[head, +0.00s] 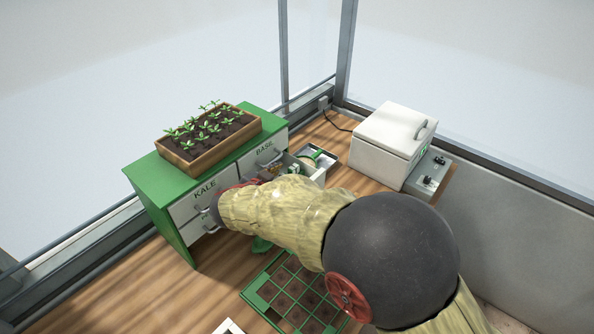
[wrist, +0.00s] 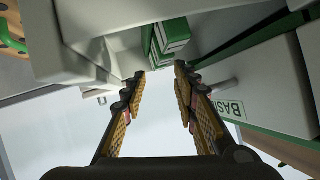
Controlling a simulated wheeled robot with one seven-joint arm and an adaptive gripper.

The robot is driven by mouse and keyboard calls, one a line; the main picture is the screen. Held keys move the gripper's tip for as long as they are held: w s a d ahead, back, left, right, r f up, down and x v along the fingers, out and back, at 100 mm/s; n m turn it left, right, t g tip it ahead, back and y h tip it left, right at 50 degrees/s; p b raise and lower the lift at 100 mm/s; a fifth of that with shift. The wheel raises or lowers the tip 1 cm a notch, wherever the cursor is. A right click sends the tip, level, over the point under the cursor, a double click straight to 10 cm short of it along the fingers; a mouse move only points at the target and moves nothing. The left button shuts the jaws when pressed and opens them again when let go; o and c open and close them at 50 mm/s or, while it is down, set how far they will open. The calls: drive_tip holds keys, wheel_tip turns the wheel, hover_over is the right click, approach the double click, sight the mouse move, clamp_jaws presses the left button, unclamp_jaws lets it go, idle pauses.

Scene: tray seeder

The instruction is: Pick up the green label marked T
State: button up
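My gripper (wrist: 159,72) is open, its two tan ribbed fingers apart with nothing between the tips. Beyond the fingertips in the wrist view are green-and-white blocks (wrist: 174,36) inside an open drawer (wrist: 84,62). No T can be read on them, so I cannot tell which is the green label marked T. In the head view the open drawer (head: 318,178) juts from the cabinet, with a small green-and-white piece (head: 294,169) in it. My arm hides part of the drawer and most of my gripper there.
The green cabinet (head: 150,178) has drawers marked KALE and apparently BASIL, with a wooden seedling box (head: 196,165) on top. A metal tray (head: 327,158) lies behind the open drawer. A white lidded box (head: 385,150) stands right. A green grid tray (head: 262,297) lies in front.

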sight(291, 170)
drive_tip(key=b+x, duration=0.2)
drive_tip(key=x, duration=0.5)
drive_tip(key=shift+d+b, duration=0.1)
drive_tip(key=shift+b, duration=0.2)
drive_tip(key=shift+r, duration=0.1)
drive_tip(key=shift+c, duration=0.4)
drive_tip(key=c, duration=0.6)
